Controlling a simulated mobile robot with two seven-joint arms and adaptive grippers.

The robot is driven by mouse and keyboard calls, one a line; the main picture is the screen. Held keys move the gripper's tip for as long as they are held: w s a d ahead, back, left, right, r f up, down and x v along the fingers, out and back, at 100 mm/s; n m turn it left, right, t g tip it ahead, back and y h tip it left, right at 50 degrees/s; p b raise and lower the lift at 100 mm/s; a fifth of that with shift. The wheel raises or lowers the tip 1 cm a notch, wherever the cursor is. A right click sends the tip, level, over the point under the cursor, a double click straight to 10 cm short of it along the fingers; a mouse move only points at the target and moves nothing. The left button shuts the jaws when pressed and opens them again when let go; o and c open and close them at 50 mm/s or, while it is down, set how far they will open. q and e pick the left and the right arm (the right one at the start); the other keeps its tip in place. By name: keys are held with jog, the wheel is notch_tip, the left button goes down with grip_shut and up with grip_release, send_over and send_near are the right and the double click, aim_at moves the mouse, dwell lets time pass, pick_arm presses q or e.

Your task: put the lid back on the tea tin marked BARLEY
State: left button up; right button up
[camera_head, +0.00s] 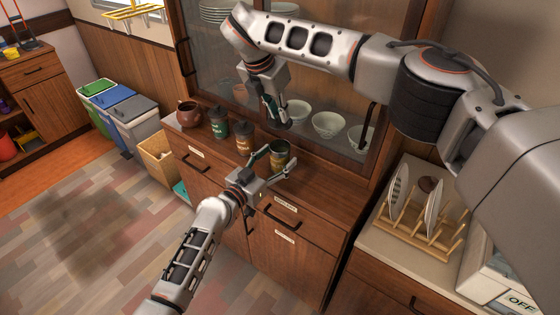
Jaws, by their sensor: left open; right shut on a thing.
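An olive-brown tin (280,149) with an open top stands on the wooden cabinet top; I cannot read its label from here. My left gripper (275,163) is open, with its fingers spread at the near side of this tin; I cannot tell if they touch it. My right gripper (273,108) is above and slightly left of the tin, shut on a small dark lid (286,125). The lid is apart from the tin's rim, as far as I can tell. A green tin (218,124) and a brown tin (243,138), both with dark lids, stand to the left.
A brown teapot (188,114) stands at the cabinet's left end. Glass doors with bowls (327,124) rise close behind the tins. A wooden dish rack (406,226) with plates stands on the right counter. The cabinet top (325,190) is clear right of the open tin.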

aim_at(277, 124)
pick_arm(q)
jog(key=shift+x, duration=0.8)
jog(key=c, duration=1.7)
pick_arm(e)
jog(key=shift+f, duration=2.5)
jog(key=shift+f, duration=0.9)
jog(key=shift+f, duration=0.55)
jog(key=o, duration=0.9)
